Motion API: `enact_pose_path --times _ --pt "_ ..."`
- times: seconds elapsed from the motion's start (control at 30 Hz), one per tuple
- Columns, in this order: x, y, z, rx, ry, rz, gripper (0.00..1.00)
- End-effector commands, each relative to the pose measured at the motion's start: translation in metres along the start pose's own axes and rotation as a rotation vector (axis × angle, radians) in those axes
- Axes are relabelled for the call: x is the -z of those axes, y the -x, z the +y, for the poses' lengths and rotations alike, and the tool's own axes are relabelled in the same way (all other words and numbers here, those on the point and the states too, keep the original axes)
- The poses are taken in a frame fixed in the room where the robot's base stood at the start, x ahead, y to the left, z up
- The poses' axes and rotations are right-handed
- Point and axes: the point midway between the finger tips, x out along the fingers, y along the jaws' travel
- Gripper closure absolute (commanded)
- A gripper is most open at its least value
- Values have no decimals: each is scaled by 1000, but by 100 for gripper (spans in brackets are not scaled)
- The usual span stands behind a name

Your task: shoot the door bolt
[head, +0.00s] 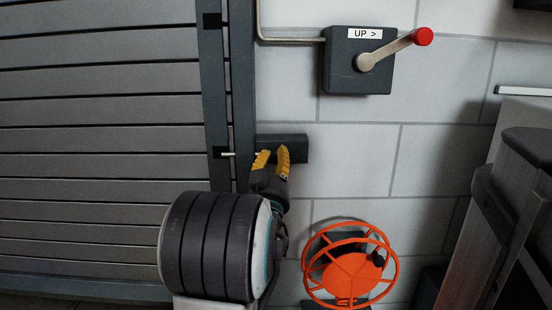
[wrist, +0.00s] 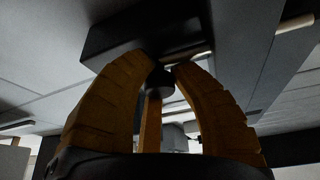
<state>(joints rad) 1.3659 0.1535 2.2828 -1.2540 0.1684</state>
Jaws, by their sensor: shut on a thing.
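The door bolt is a pale rod (head: 229,155) with a dark housing (head: 297,147) on the wall, right of the slatted door (head: 105,150). In the head view the rod shows in the gap between the door's edge and the dark post, its left end at a black patch (head: 218,152) on the door's edge. I cannot tell whether it enters it. My gripper (head: 272,153) is at the housing, its yellow fingers partly covering it. In the wrist view the fingers are shut on the bolt's dark knob (wrist: 159,82), below the housing (wrist: 135,32).
A dark box with an "UP >" label (head: 352,75) and a red-tipped crank (head: 390,50) is on the wall above right. A dark stand (head: 510,220) is at the far right. The wall between is clear.

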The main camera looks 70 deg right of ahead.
Motion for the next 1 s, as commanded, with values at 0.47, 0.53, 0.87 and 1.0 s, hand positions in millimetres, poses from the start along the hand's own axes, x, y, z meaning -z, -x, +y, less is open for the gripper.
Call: enact_pose_path --times 0.47,0.53,0.87,1.0 --pt "-1 0 -1 2 0 -3 60" --pt "-1 0 -1 2 0 -3 54" --pt "0 0 -1 2 0 -1 49" --pt "0 0 -1 2 0 0 49"
